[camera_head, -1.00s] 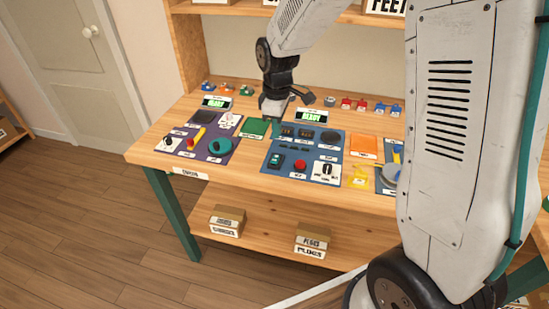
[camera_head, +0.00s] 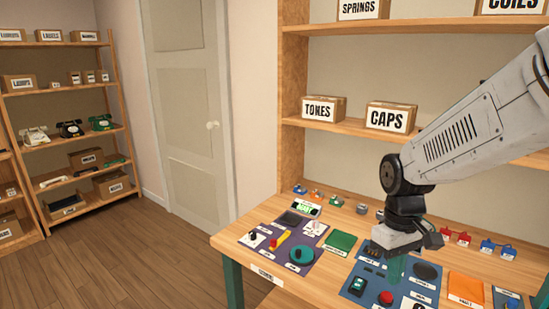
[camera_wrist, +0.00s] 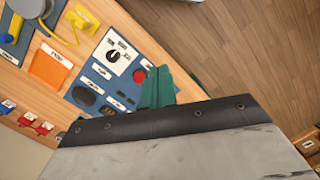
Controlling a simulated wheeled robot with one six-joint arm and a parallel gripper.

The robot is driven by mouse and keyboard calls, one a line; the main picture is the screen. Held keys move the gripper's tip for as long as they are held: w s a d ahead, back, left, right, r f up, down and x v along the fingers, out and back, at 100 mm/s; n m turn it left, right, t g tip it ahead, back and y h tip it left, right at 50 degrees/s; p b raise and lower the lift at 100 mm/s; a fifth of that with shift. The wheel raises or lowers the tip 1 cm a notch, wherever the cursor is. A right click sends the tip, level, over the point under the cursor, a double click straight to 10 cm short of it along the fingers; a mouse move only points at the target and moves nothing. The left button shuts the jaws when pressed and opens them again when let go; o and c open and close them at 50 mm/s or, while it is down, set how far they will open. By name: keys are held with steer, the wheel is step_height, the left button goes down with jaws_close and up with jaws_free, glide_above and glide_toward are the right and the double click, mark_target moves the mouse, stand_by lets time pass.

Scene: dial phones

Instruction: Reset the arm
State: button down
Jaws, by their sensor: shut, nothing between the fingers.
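My gripper (camera_head: 396,268) has green fingers and points down over the blue panel on the workbench in the head view. In the wrist view its green fingers (camera_wrist: 158,88) are together, with nothing between them. The blue panel (camera_head: 418,286) carries a red button (camera_head: 386,298), a green switch and a dark oval pad; part of it is hidden behind my gripper. In the wrist view the blue panel (camera_wrist: 100,75) also shows a black dial on a white plate (camera_wrist: 116,55).
Left of my gripper is a purple panel (camera_head: 270,252) with a teal round knob, and a green card (camera_head: 341,242). An orange card (camera_head: 466,287) lies to the right. Small coloured parts line the bench's back. A shelf with boxes (camera_head: 392,116) stands behind; floor is free at left.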

steer(key=s+r+m+t, duration=0.1)
steer(key=s+r+m, duration=0.1)
steer(key=s+r, duration=0.3)
steer(key=s+d+r+m+t, duration=0.1)
steer(key=s+r, duration=0.4)
steer(key=s, duration=0.7)
steer(key=shift+s+d+m+t, duration=0.35)
steer(key=shift+m+t, duration=0.25)
steer(key=shift+m, duration=0.1)
